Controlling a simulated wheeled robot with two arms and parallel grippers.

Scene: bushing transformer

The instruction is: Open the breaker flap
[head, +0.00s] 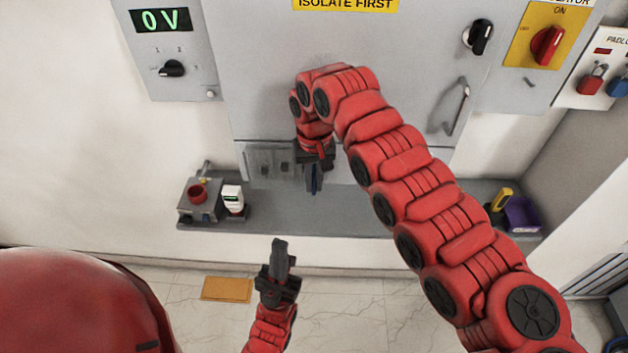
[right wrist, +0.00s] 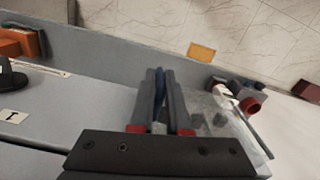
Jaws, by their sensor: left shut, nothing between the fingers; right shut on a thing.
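The clear breaker flap (head: 262,160) is low on the grey cabinet, with small dark switches showing through it. In the right wrist view the see-through flap (right wrist: 208,112) is just right of my fingers. My right gripper (head: 314,180) points down at the flap's right part, and its arm hides what lies behind. It is shut on a narrow blue piece (right wrist: 160,88); I cannot tell whether this belongs to the flap. I cannot tell how far the flap is open. My left gripper (head: 280,246) is shut and empty, below and apart from the shelf.
A grey shelf (head: 330,222) juts out below the cabinet. A grey box with a red ring (head: 198,197) and a small white item (head: 233,198) stand at its left. A purple bin (head: 521,214) is at its right. A yellow mat (head: 227,289) lies on the floor.

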